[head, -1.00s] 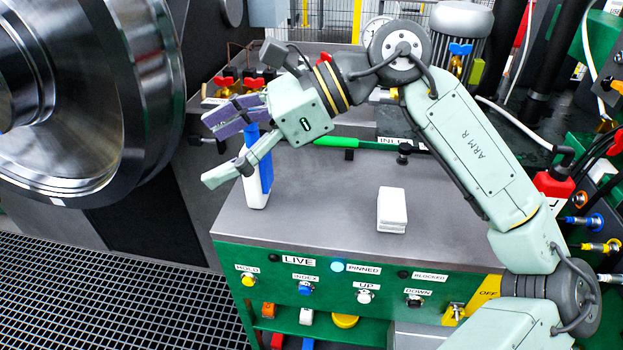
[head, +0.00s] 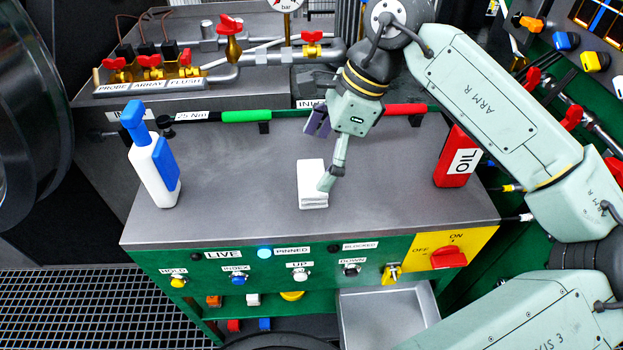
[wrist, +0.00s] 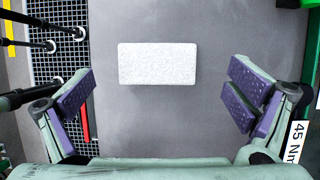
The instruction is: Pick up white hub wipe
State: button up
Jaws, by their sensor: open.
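The white hub wipe (head: 311,182) is a small folded stack lying flat on the grey bench top (head: 240,180), near its middle. In the wrist view the white wipe (wrist: 157,63) is a clear rectangle, ahead of and between the fingers, touched by neither. My gripper (head: 322,152) is above the wipe, pointing down, with one finger overlapping the wipe's right side in the head view. In the wrist view my gripper (wrist: 165,108) is wide open and empty, with purple pads on both sides.
A white and blue bottle (head: 155,165) stands at the bench's left end. A red oil container (head: 457,158) stands at the right. Green-handled (head: 246,116) and red-handled (head: 405,110) tools lie along the back. Bench top around the wipe is clear.

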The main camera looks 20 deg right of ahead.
aim_at(312, 177)
jog(key=x, duration=0.2)
jog(key=p+x, duration=0.1)
jog(key=x, duration=0.2)
jog(key=shift+s+d+f, duration=0.2)
jog(key=shift+f, duration=0.05)
jog(key=c, duration=1.2)
